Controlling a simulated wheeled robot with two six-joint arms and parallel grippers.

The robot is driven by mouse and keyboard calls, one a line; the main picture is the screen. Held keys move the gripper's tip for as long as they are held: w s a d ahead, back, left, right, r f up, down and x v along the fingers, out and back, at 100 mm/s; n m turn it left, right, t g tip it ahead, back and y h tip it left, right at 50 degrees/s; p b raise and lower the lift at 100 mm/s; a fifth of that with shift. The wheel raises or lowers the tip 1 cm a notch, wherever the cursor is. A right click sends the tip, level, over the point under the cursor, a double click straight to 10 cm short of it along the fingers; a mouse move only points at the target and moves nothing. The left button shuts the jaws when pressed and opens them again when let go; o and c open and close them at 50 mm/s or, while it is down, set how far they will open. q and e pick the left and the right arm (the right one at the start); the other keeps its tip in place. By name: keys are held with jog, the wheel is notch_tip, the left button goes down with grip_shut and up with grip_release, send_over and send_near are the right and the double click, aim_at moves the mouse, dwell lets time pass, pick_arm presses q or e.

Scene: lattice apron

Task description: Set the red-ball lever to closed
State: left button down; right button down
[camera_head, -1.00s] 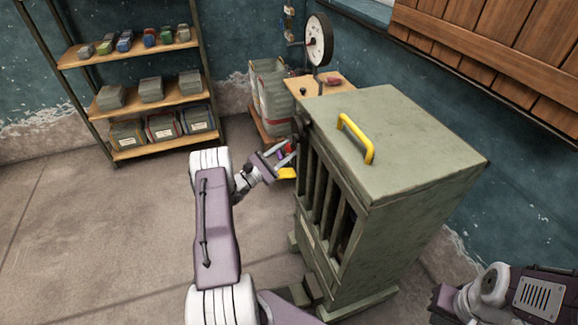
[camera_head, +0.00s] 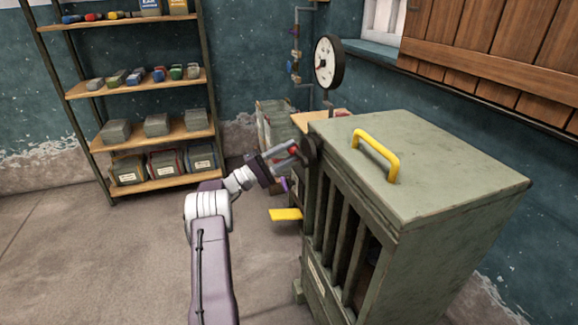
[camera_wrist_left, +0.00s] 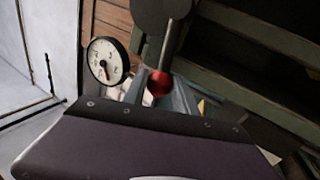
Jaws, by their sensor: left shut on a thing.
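The red-ball lever (camera_wrist_left: 160,83) shows in the left wrist view as a red ball on a grey rod that runs up to a dark round hub (camera_wrist_left: 162,14). In the head view the red ball (camera_head: 293,151) is small, beside the dark hub (camera_head: 308,151) on the left side of the green cabinet (camera_head: 440,170). My left gripper (camera_head: 288,155) is at the ball, its fingers on both sides of it, shut on the lever. The fingers partly hide the ball and rod. My right gripper is out of view.
A yellow handle (camera_head: 376,155) stands on the cabinet top. A yellow plate (camera_head: 286,214) juts out low on its left. A round gauge (camera_head: 328,62) stands behind it. A shelf rack (camera_head: 140,85) is at the back left. The floor (camera_head: 120,255) at left is clear.

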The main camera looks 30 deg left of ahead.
pick_arm(q)
jog(key=shift+r+m+g+h+b, duration=0.35)
jog(key=shift+r+m+b, duration=0.25)
jog(key=shift+m, duration=0.5)
jog(key=shift+r, duration=0.1)
jog(key=c, duration=1)
grip_release()
jog(key=shift+a, duration=0.1)
jog(key=p+v, duration=0.2)
jog(key=v, duration=0.7)
